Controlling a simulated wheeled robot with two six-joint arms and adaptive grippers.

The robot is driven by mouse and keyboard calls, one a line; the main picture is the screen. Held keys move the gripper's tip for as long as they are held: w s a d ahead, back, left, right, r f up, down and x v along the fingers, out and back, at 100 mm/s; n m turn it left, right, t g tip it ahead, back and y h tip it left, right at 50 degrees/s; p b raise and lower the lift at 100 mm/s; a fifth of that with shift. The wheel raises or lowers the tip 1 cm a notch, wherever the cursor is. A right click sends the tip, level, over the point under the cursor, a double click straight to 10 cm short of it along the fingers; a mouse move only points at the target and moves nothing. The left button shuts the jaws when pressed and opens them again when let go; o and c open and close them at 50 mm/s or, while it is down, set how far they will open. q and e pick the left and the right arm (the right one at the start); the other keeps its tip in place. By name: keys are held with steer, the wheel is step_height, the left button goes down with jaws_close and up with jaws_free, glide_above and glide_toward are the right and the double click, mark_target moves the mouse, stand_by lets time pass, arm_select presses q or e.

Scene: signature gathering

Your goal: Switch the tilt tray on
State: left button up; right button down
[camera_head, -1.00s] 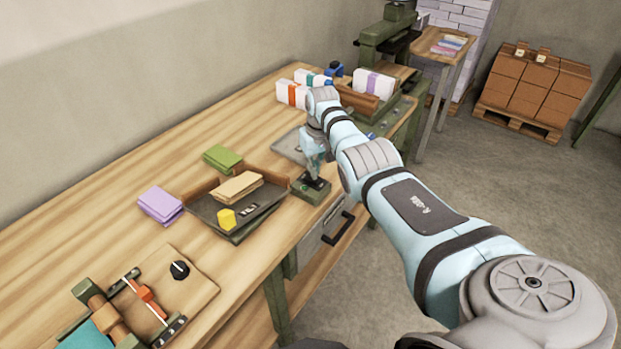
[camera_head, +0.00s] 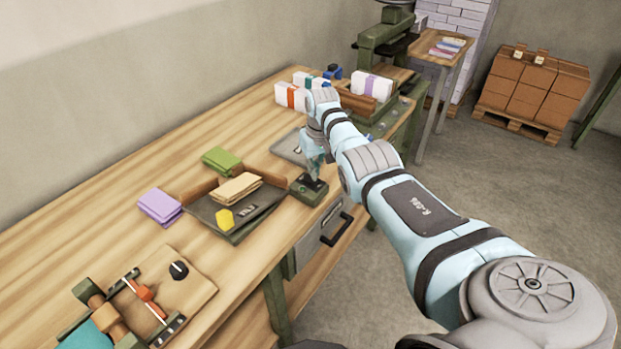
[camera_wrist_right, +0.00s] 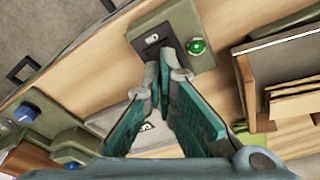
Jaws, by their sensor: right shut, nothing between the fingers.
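My left gripper is out of view.
Green (camera_head: 221,159) and purple (camera_head: 160,206) stacks lie near the tray. A wooden board with a black knob (camera_head: 179,270) is at the front left. White bundles (camera_head: 291,95) and a green press (camera_head: 385,40) stand farther back. A drawer handle (camera_head: 337,229) juts out below the box.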

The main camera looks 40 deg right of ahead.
steer(key=shift+f+b, duration=0.85)
steer(key=shift+f, duration=0.2)
stand_by(0.4)
step_height(320, 180, up, 7)
steer(key=p, duration=0.7)
steer(key=shift+r+p, duration=0.15)
steer(key=shift+p, duration=0.25)
steer(key=shift+f, duration=0.2)
